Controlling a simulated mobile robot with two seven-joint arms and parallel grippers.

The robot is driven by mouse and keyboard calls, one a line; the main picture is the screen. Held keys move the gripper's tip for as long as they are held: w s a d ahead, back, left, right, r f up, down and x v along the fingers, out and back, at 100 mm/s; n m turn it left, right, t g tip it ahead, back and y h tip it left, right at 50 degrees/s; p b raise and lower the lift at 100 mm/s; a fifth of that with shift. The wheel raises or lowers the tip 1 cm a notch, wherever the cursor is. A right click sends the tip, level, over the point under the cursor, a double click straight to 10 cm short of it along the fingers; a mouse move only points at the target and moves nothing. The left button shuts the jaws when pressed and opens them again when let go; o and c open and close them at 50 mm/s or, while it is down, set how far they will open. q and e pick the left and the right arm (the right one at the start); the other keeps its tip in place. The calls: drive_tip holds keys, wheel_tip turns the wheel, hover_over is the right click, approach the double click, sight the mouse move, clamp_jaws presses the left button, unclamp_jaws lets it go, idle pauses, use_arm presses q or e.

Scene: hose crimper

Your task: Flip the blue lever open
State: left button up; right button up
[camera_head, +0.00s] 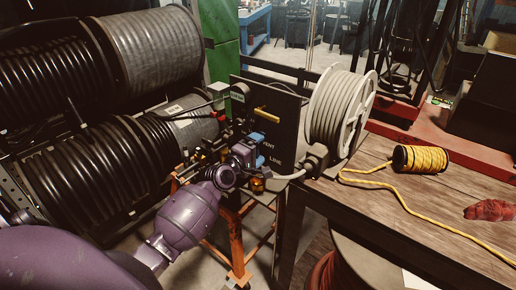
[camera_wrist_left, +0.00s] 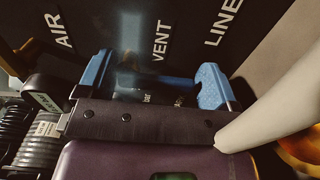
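My left gripper (camera_head: 259,149) reaches in from the lower left to the dark valve panel (camera_head: 287,125). In the left wrist view its two blue fingers (camera_wrist_left: 154,80) stand wide apart in front of the panel, near the word VENT. A blue bar (camera_wrist_left: 170,83), which looks like the blue lever, runs crosswise between the fingers behind the gripper's dark rail. Most of it is hidden, and I cannot tell whether a finger touches it. In the head view the gripper hides the lever's place. My right gripper is not in view.
A yellow handle (camera_head: 267,113) sits higher on the panel. A grey hose reel (camera_head: 341,108) stands to the right, its pale hose (camera_wrist_left: 272,98) close to the right finger. Large black hose coils (camera_head: 92,165) crowd the left. The wooden table (camera_head: 378,218) holds a yellow cord spool (camera_head: 420,159).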

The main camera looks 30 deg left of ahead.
use_arm(q)
drive_tip(key=shift+o, duration=1.1)
drive_tip(key=s, duration=1)
drive_tip(key=shift+s+a, duration=0.4)
drive_tip(key=shift+a, duration=0.05)
